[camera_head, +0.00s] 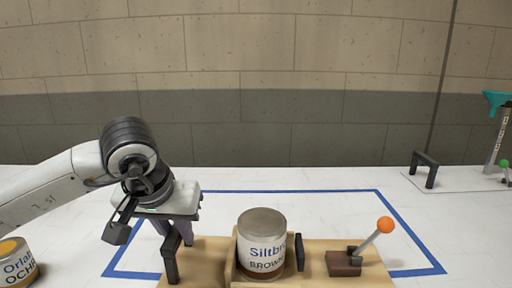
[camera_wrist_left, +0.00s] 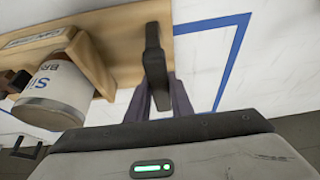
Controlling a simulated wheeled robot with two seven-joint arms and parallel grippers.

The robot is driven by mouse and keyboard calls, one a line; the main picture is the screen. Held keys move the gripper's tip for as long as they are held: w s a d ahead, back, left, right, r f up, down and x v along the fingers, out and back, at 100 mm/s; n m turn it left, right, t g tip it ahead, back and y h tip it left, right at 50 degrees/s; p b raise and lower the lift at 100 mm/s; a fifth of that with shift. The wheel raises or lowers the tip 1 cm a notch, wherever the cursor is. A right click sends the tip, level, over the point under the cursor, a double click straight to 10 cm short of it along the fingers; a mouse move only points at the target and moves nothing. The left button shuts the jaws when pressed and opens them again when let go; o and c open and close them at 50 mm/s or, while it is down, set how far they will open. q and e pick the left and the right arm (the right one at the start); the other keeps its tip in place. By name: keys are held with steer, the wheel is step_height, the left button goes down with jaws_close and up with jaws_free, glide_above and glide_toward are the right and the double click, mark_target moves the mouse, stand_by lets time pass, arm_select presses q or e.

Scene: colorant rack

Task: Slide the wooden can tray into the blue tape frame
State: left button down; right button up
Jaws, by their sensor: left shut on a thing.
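The wooden can tray (camera_head: 210,260) lies at the bottom centre of the head view and runs out of the picture. It carries a Siltbrown can (camera_head: 263,250), upright in a wooden holder, and a lever with an orange knob. The blue tape frame (camera_head: 290,191) is a taped outline on the white table. The tray overlaps the frame's near part; its near edge is hidden. My left gripper (camera_head: 180,236) is shut on the black handle (camera_head: 172,258) at the tray's left end. The wrist view shows the fingers (camera_wrist_left: 165,97) at this handle (camera_wrist_left: 154,55). My right gripper is out of view.
An Orlan ochre can (camera_head: 14,264) stands at the lower left, outside the frame. A black arched handle (camera_head: 425,158) and a stand with a teal funnel (camera_head: 496,98) are at the right. The table inside the frame behind the tray is clear.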

arm_select(q)
steer(key=shift+w+r, duration=0.1)
steer(key=shift+w, duration=0.1)
